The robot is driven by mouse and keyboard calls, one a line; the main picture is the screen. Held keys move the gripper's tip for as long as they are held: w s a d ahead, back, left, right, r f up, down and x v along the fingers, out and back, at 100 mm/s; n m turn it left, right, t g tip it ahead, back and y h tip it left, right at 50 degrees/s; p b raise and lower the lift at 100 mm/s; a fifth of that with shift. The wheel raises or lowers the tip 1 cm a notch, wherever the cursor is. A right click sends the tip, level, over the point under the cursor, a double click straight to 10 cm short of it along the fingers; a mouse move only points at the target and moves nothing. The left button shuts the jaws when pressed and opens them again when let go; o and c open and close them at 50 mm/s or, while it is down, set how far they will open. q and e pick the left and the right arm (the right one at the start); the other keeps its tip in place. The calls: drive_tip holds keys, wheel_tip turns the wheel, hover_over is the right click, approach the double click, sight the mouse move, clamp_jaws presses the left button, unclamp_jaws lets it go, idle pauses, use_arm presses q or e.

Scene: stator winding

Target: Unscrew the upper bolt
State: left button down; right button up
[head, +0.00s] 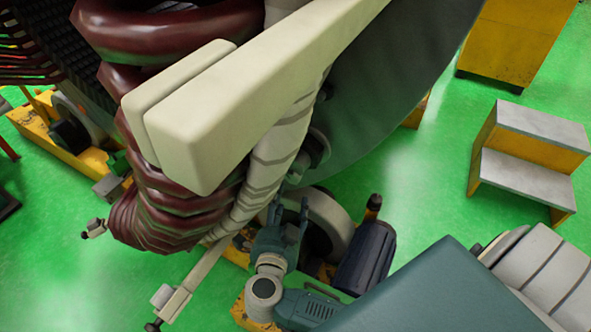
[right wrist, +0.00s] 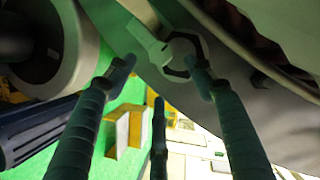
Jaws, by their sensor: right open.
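My right gripper (head: 289,212) is low in the middle of the head view, its fingers pointing up towards the underside of the stator. In the right wrist view the right gripper (right wrist: 160,78) has its fingers spread wide with nothing between them. Beyond the fingertips is a pale, dark-edged, roughly hexagonal piece (right wrist: 182,50) beside a light bracket. It may be a bolt head, but I cannot tell whether it is the upper bolt. The stator's dark red coils (head: 165,35) fill the upper left of the head view. My left gripper is not in view.
Thick beige bars (head: 215,115) hang in front of the coils and hide much behind them. A large grey-green disc (head: 400,90) stands behind. A dark motor (head: 367,258) is close to the right gripper. Yellow steps (head: 530,150) stand at right on open green floor (head: 440,195).

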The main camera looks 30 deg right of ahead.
sight(294, 180)
drive_tip(key=x, duration=0.5)
drive_tip(key=shift+w+d+r, duration=0.1)
drive_tip(key=shift+d+r, duration=0.05)
drive_tip(key=shift+r, duration=0.05)
drive_tip(key=x, duration=0.3)
drive_tip(key=shift+f, duration=0.15)
drive_tip(key=shift+w+d+f, duration=0.15)
drive_tip(key=shift+w+d, duration=0.3)
drive_tip(key=shift+w, duration=0.1)
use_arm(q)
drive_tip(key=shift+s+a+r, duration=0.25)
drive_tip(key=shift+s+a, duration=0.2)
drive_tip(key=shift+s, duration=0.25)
use_arm(e)
drive_tip(key=shift+c, duration=0.3)
